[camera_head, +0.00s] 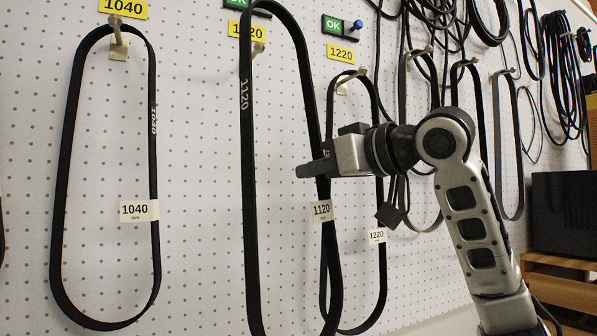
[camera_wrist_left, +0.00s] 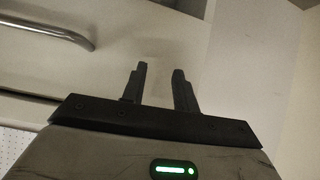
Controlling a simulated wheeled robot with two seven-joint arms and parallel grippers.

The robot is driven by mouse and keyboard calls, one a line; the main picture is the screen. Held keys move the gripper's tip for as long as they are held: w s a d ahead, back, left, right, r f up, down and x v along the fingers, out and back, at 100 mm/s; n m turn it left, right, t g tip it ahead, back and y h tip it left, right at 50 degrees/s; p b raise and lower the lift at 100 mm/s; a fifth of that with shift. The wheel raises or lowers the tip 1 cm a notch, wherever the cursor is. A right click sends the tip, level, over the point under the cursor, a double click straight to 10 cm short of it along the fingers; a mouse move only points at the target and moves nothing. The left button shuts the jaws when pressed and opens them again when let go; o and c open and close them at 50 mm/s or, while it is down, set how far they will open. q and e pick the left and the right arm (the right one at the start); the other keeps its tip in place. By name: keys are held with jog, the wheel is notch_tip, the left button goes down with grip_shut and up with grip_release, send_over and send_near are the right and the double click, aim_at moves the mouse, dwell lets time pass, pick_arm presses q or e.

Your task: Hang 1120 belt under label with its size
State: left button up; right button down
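The black 1120 belt (camera_head: 248,150) is a tall upright loop in front of the pegboard, with a white 1120 tag (camera_head: 322,211). Its top bend rises above the yellow 1120 label (camera_head: 255,31) and partly covers it. A hook (camera_head: 258,49) shows below that label, inside the loop; whether the belt touches it I cannot tell. My right gripper (camera_head: 316,169) is shut on the belt's right strand, its fingers pointing left. My left gripper is outside the head view; in the left wrist view its two fingers (camera_wrist_left: 158,88) are apart with nothing between them.
The 1040 belt (camera_head: 68,150) hangs on its hook at left. The 1220 belt (camera_head: 381,270) hangs behind my right gripper, under its 1220 label (camera_head: 341,53). More belts crowd the wall to the right. A drawer-like panel with a handle (camera_wrist_left: 50,34) shows beyond my left gripper.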

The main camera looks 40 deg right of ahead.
jog(key=p, duration=0.1)
send_near(272, 191)
jog(key=shift+w+a+r, duration=0.1)
jog(key=shift+w+r, duration=0.1)
jog(key=shift+w, duration=0.65)
jog(key=shift+w+a+r, duration=0.15)
jog(key=shift+w, duration=0.7)
jog(key=shift+w+a+r, duration=0.1)
jog(key=shift+w+r, duration=0.1)
jog(key=shift+w, duration=0.7)
jog(key=shift+w+d+f, duration=0.15)
jog(key=shift+w+f, duration=0.3)
jog(key=shift+f, duration=0.5)
